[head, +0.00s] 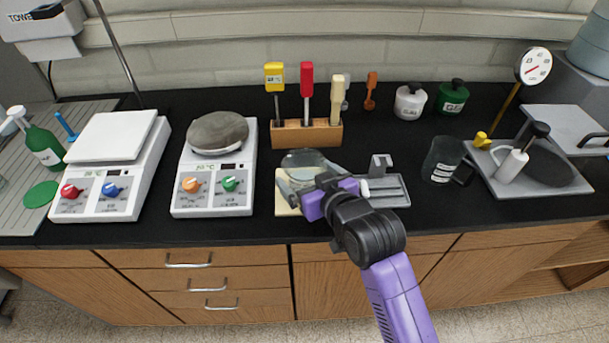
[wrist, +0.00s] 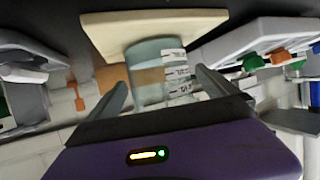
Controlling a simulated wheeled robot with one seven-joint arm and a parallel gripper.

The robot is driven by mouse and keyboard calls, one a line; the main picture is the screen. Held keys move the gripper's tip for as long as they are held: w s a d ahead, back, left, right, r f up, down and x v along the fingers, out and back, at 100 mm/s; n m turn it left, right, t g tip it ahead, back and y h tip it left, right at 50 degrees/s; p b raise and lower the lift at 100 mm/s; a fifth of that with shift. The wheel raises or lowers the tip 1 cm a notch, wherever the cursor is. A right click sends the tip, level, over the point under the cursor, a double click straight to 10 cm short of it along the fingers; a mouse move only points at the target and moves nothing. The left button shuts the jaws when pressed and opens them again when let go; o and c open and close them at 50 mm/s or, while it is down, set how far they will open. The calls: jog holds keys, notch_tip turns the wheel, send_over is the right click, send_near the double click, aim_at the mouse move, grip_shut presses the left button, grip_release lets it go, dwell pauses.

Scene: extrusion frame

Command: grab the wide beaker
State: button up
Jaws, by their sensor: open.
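The wide clear glass beaker (head: 303,159) stands on a cream board (head: 284,208) near the counter's middle. My gripper (head: 305,182) is at the beaker's near side, partly hiding it. In the wrist view the beaker (wrist: 150,65), with white printed labels, sits between the two spread fingers (wrist: 163,97), with the cream board (wrist: 125,28) behind its base. The fingers are open, one on each side of the beaker. I cannot tell whether either touches the glass. A second clear beaker (head: 443,158) with a white label stands farther right.
Two hot plates stand left, one white-topped (head: 112,135) and one with a grey mantle (head: 217,131). A wooden rack (head: 307,134) with tools is behind the beaker. A grey metal fixture (head: 385,190) lies close on the right. A grey tray (head: 545,170) is at far right.

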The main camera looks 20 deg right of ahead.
jog(key=shift+x, duration=0.75)
jog(key=shift+c, duration=0.5)
jog(key=c, duration=1.5)
jog(key=shift+r, duration=0.15)
